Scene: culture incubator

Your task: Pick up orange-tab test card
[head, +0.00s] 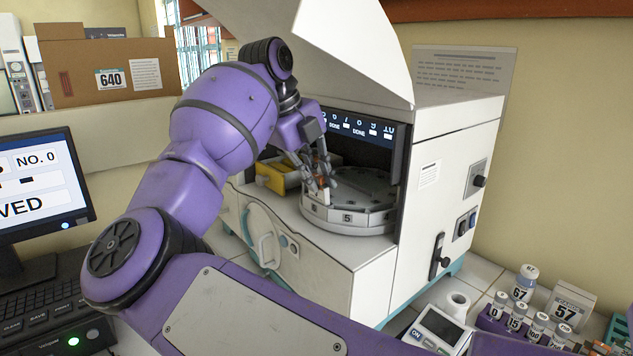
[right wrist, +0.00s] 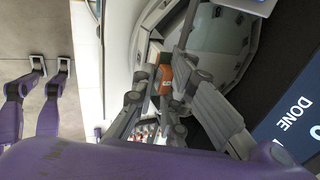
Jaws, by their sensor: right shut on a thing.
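My right gripper (head: 322,186) reaches into the open front of the white incubator (head: 440,165), at the left part of the round numbered carousel (head: 348,218). It is shut on the orange-tab test card. The card's orange tab (right wrist: 166,76) shows between the fingers in the right wrist view, and a small bit of orange shows at the fingertips in the head view. The fingers hide most of the card. I cannot tell whether the card still touches its slot. My left gripper is not in view.
The raised white lid (head: 345,45) hangs above my forearm. A yellow tray (head: 272,178) sits left of the carousel inside. The incubator's display (head: 362,128) is behind the gripper. Numbered vials (head: 515,318) stand at lower right, and a monitor (head: 42,185) at left.

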